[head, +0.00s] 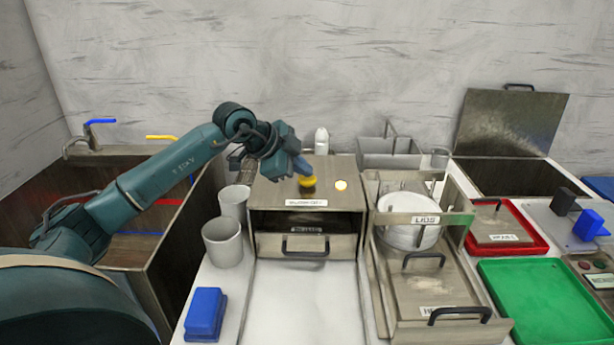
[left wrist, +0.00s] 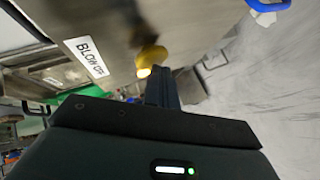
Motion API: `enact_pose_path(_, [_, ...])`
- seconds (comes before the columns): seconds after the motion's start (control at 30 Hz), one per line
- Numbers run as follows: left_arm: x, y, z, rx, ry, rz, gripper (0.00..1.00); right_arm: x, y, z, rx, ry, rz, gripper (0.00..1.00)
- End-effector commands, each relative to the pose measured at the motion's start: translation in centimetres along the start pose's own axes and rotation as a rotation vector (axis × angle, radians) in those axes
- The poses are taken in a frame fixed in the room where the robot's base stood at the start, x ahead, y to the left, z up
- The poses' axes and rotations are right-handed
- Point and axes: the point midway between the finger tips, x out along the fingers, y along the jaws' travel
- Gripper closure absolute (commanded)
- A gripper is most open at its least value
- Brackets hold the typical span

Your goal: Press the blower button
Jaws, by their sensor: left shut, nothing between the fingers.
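The blower button is a yellow round knob (head: 307,184) on top of the brown metal blower box (head: 270,190). It also shows in the left wrist view (left wrist: 152,55), just past my fingertips. A lit round lamp (head: 341,185) glows on the box top to the right of the button. My left gripper (head: 303,171) is shut and empty, pointing down with its tips at the button. The tips look in contact with it or very close; I cannot tell how far the button is pressed. My right gripper is not in view.
Grey cups (head: 222,242) and a blue block (head: 206,314) stand left of the box. A rack with white lids (head: 408,234) is close on its right. A green tray (head: 545,300) and red tray (head: 520,245) lie further right. A sink (head: 150,250) is at left.

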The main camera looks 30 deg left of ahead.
Motion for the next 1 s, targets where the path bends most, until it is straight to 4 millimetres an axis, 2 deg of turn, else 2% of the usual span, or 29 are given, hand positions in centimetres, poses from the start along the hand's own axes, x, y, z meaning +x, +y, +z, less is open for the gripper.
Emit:
enact_pose_path(0.33, [0.0, 0.1, 0.1, -0.001, -0.003, 0.004, 1.0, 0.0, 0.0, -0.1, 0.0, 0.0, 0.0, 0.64])
enact_pose_path(0.7, [-1.2, -0.8, -0.9, -0.001, -0.002, 0.004, 1.0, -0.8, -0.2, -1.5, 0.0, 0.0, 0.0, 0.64])
enact_pose_path(1.0, [-1.2, -0.9, -0.9, 0.0, -0.001, 0.002, 1.0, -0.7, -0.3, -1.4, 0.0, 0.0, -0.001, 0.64])
